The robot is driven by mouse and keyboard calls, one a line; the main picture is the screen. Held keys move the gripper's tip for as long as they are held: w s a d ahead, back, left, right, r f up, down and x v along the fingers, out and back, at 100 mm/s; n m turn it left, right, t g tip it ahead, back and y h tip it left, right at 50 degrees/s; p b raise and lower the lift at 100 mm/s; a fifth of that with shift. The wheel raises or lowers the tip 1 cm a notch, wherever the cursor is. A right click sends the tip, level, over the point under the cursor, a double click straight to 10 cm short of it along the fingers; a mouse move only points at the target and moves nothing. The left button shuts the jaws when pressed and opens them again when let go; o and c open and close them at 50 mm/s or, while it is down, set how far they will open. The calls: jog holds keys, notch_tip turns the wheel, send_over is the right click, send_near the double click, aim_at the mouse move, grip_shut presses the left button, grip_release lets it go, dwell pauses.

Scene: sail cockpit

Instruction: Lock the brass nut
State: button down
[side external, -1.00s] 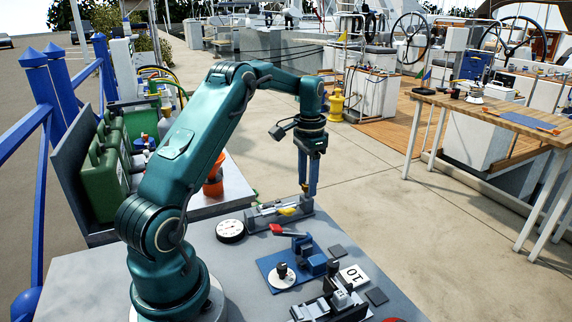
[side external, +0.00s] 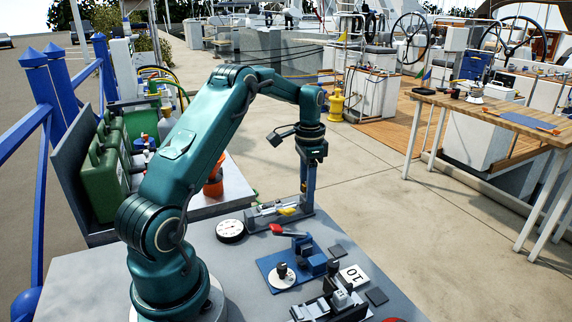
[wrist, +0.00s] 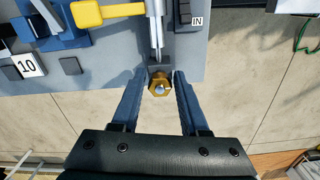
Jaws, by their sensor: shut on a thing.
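The brass nut (wrist: 159,85) shows in the wrist view as a gold hexagon with a pale bolt or rod end in its middle. It sits at the end of a silver rod or screw (wrist: 155,28), at the edge of the grey bench. In the side view my gripper (side external: 307,206) points straight down at the right end of the grey fixture (side external: 262,222) with the yellow handle (side external: 287,211). The nut is hidden there.
A round white dial (side external: 230,231) lies left of the fixture. Beyond the bench edge is open paved floor (wrist: 250,85).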

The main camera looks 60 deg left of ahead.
jog(key=c, duration=1.5)
grip_release()
jog(key=shift+m, duration=1.2)
jog(key=shift+c, duration=0.2)
jog(key=shift+m, duration=0.9)
jog(key=m, duration=0.2)
jog(key=shift+m, duration=0.3)
grip_shut()
jog(key=m, duration=0.4)
jog(key=shift+m, duration=0.3)
